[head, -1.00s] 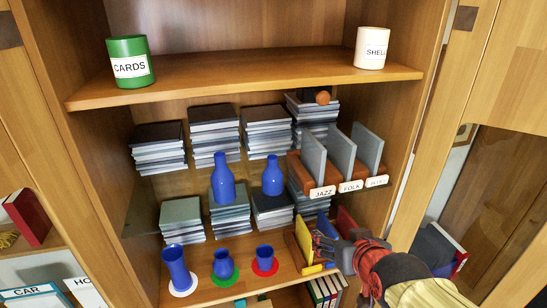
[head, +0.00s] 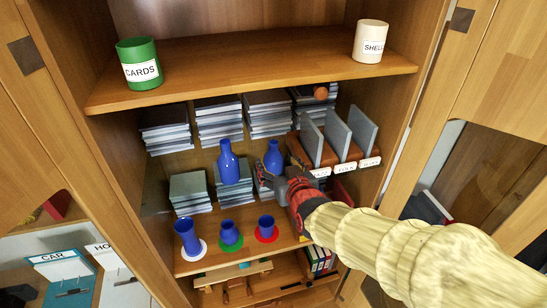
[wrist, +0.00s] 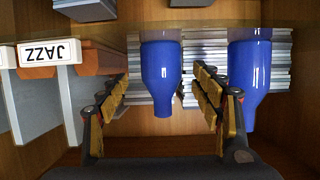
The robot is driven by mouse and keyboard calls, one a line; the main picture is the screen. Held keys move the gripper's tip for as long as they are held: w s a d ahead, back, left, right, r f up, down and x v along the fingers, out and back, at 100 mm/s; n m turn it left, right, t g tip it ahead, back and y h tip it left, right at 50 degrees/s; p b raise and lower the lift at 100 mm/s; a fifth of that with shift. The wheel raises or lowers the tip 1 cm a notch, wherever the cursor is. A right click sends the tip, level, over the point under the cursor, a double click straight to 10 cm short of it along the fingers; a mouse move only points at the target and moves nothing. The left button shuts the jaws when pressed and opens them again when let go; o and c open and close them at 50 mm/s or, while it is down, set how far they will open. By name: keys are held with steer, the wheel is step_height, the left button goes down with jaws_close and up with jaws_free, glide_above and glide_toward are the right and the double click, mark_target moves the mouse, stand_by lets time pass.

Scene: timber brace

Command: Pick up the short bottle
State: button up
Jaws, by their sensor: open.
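The short blue bottle (head: 273,158) stands upright on the clear middle shelf, to the right of a taller blue bottle (head: 228,163). My gripper (head: 266,178) is open and in front of the short bottle, covering its lower part in the head view. In the wrist view, which is upside down, the short bottle (wrist: 161,72) shows between the two spread fingers of my gripper (wrist: 163,82). I see gaps on both sides, and how deep it sits between the fingers is unclear. The taller bottle (wrist: 250,75) is outside the right finger there.
The JAZZ divider rack (head: 340,163) stands close to the right of the short bottle. Stacks of books (head: 220,122) fill the back. Blue cups (head: 230,233) on coloured discs stand on the shelf below. The wooden upper shelf (head: 250,62) overhangs, with a green CARDS tin (head: 139,64) and a SHELLS tin (head: 370,41).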

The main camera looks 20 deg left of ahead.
mark_target(275, 161)
steer(key=shift+p+x, duration=0.8)
steer(key=shift+x, duration=1.45)
steer(key=shift+a, duration=0.15)
steer(key=c, duration=0.3)
steer(key=shift+r, duration=0.1)
steer(key=c, duration=1.1)
